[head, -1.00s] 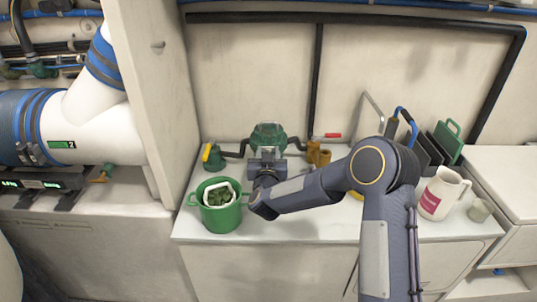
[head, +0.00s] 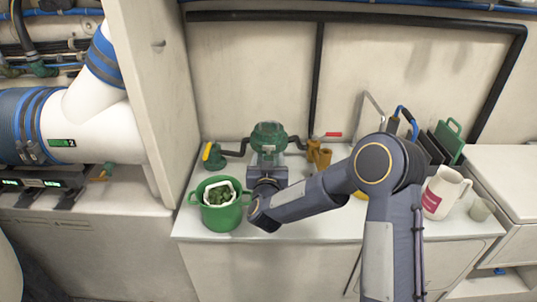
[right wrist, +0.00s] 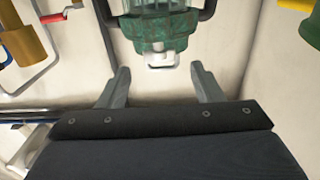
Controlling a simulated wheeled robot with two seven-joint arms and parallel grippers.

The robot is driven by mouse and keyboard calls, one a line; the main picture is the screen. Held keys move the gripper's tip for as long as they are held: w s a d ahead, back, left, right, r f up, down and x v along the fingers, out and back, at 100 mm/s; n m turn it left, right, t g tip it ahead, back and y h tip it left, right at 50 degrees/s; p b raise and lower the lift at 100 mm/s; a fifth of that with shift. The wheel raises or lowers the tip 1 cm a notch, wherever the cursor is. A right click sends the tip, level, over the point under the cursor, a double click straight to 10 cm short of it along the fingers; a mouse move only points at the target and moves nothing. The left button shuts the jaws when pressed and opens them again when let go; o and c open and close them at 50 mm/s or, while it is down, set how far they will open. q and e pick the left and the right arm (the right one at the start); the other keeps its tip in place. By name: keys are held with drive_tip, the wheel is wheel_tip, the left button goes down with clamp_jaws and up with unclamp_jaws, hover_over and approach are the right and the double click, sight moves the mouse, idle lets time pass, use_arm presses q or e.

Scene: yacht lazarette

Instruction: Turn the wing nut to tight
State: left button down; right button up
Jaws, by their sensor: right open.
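The green sea strainer (head: 269,136) stands at the back of the white counter, with pipes to both sides. In the right wrist view its green ribbed body (right wrist: 160,28) is at the top. A small pale fitting, seemingly the wing nut (right wrist: 161,58), sticks out from it. My right gripper (head: 267,158) is in front of the strainer in the head view. In the right wrist view its two fingers (right wrist: 160,82) are open and empty. The pale fitting lies beyond the fingertips, roughly midway between them, apparently untouched. In the head view the nut cannot be made out. My left gripper is not in view.
A green bucket (head: 220,218) stands just left of my right wrist. A yellow-handled valve (head: 212,155) and a red-handled valve (head: 328,135) flank the strainer. A white jug (head: 440,197), a cup (head: 480,209) and dark upright panels (head: 435,150) are at the right.

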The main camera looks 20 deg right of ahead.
drive_tip(key=v, duration=0.4)
idle(0.3)
drive_tip(key=s+d+r+n+g+y+p, duration=0.1)
drive_tip(key=s+r+n+g+y+p, duration=0.15)
drive_tip(key=s+r+y+p, duration=0.8)
drive_tip(key=s+d+r+g+h, duration=0.1)
drive_tip(key=s+g, duration=0.8)
drive_tip(key=s, duration=1.7)
drive_tip(key=shift+s+d+m, duration=0.3)
drive_tip(key=shift+d+m, duration=0.15)
drive_tip(key=shift+d, duration=0.25)
